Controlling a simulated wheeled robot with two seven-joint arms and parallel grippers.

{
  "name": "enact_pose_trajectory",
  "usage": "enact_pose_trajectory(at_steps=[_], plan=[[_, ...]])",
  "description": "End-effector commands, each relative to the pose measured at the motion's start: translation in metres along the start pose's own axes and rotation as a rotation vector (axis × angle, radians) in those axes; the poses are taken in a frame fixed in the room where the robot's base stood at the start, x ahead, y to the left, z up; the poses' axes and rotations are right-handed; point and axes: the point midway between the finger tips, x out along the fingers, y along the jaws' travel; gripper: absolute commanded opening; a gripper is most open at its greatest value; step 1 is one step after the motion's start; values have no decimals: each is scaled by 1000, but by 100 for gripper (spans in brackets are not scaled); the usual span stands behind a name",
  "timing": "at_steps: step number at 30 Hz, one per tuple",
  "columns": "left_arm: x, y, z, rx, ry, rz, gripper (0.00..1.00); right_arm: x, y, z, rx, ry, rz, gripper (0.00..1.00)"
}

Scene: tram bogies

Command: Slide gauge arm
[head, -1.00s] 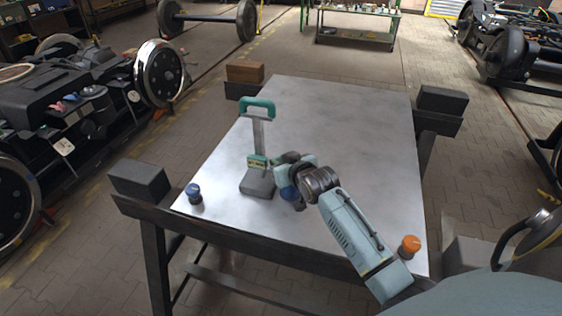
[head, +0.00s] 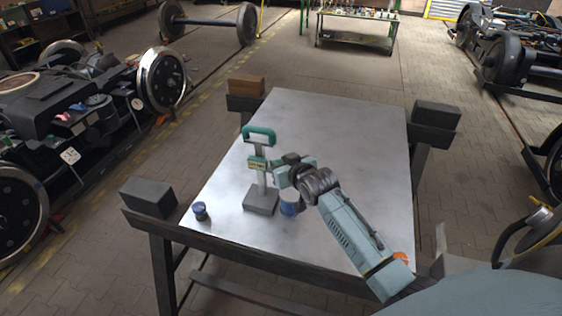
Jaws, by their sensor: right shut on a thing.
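The gauge stands upright on the metal table (head: 340,130). It has a grey block base (head: 261,203), a grey column and a green handle (head: 259,132) on top. Its sliding gauge arm (head: 257,163), with a pale marked face, sits on the upper part of the column, a little below the handle. My right gripper (head: 272,166) comes in from the right and is shut on the gauge arm's right side; its fingertips are small and partly hidden. My left gripper is not in view.
A dark blue knob-like piece (head: 200,211) stands near the table's front left corner. A blue item (head: 288,209) is partly hidden below my right gripper. An orange piece (head: 402,258) is at the front right, partly behind my arm. The table's far part is clear.

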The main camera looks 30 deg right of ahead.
Motion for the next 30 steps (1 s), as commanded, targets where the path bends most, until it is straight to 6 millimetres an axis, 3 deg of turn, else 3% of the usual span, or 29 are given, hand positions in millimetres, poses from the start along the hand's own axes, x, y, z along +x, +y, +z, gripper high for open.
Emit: enact_pose_trajectory(at_steps=[7, 8, 12, 23, 30], plan=[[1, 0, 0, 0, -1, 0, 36, 0, 1, -5, 1, 14, 0, 0], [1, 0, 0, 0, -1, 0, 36, 0, 1, -5, 1, 14, 0, 27], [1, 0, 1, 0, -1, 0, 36, 0, 0, -4, 1, 12, 0, 45], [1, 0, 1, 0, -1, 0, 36, -3, 0, -2, 1, 8, 0, 46], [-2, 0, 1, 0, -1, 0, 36, -32, 0, -2, 0, 8, 0, 46]])
